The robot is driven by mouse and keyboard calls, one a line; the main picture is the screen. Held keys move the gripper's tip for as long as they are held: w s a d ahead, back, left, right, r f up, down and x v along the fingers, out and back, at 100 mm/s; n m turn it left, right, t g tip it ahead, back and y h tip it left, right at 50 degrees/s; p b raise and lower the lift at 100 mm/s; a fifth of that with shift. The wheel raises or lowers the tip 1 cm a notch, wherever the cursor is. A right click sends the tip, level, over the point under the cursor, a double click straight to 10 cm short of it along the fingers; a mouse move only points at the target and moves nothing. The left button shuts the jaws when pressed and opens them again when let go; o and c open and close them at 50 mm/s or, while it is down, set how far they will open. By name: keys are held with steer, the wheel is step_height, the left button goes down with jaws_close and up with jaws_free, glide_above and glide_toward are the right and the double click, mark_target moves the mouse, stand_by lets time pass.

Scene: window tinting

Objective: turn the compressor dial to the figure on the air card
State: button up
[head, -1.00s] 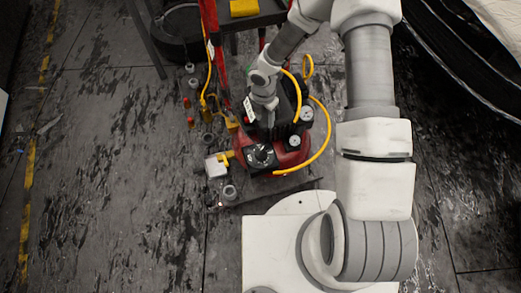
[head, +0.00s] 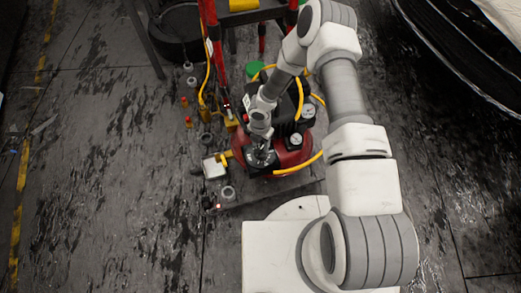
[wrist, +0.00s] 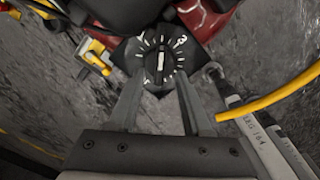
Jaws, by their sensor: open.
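The compressor (head: 292,152) is a red unit with dark parts on the floor, with round gauges on top. Its dial (wrist: 160,62) shows in the wrist view as a round black knob with a white pointer line, nearly vertical in the picture. White ticks and figures ring it on a black plate; a 3 is at the upper right. My gripper (wrist: 160,82) is open, its two fingers on either side of the dial's near edge; contact cannot be told. In the head view my gripper (head: 262,150) hides most of the dial. I cannot pick out the air card for certain.
A yellow hose (head: 297,168) curves round the compressor and crosses the right of the wrist view. A white box (head: 214,167) and small fittings lie to its left. A grey strip with printing (wrist: 255,135) lies right of my fingers. Floor further left is clear.

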mark_target(260, 152)
steer(key=shift+f, duration=1.5)
steer(key=shift+c, duration=0.3)
jaws_close()
